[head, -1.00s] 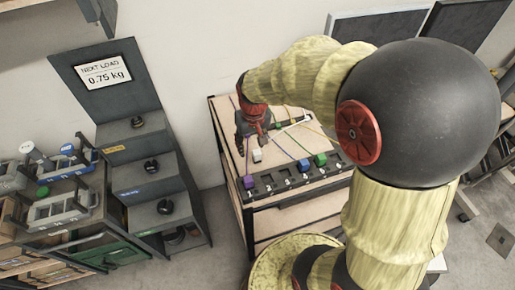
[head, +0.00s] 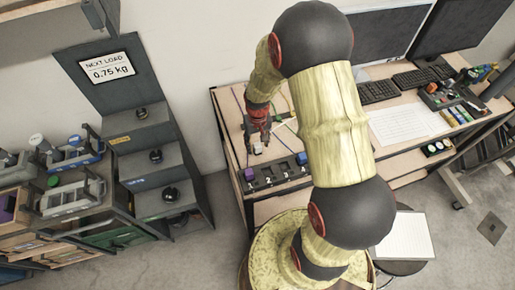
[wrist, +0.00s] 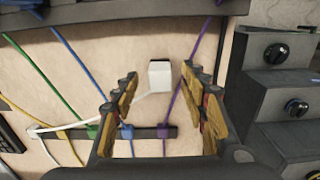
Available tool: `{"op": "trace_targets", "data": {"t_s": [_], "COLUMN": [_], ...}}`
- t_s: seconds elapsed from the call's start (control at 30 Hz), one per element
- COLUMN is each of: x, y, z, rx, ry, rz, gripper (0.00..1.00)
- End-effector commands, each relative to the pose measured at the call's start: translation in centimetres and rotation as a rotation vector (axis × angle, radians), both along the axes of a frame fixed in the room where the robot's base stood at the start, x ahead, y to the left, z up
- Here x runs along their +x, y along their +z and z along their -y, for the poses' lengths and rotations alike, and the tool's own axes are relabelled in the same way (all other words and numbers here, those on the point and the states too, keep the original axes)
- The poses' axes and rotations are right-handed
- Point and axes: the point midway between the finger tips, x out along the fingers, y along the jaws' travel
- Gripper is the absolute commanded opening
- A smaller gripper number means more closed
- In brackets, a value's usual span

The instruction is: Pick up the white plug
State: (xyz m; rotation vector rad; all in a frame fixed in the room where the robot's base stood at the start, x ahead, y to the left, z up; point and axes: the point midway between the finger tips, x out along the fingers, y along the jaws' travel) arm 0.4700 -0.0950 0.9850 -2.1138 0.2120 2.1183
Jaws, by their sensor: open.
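The white plug (wrist: 160,74) is a small white block lying on the wooden tabletop, with a white cable running from it toward the lower left in the wrist view. In the head view the white plug (head: 259,147) shows just below my gripper (head: 256,138). In the wrist view my gripper (wrist: 160,105) is open and empty, its two fingers spread on either side of the plug's line. The plug appears just beyond the fingertips, roughly centred between them. I cannot tell the exact height of the gripper above it.
A dark socket strip (head: 275,174) lies along the table's front edge, with a purple plug (head: 249,174) and a blue plug (head: 301,158) at it. Colored cables cross the tabletop, including a purple cable (wrist: 191,70) close to the right finger. Dark steps (wrist: 283,100) stand at right in the wrist view.

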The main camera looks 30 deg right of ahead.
Motion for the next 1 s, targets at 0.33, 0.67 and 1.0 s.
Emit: {"op": "trace_targets", "data": {"t_s": [0.33, 0.67, 1.0], "x": [0.06, 0.06, 0.06], "y": [-1.26, -1.23, -1.22], "z": [0.01, 0.01, 0.01], "rx": [0.0, 0.0, 0.0], "ry": [0.0, 0.0, 0.0], "rz": [0.002, 0.002, 0.002], "gripper": [0.44, 0.27, 0.08]}}
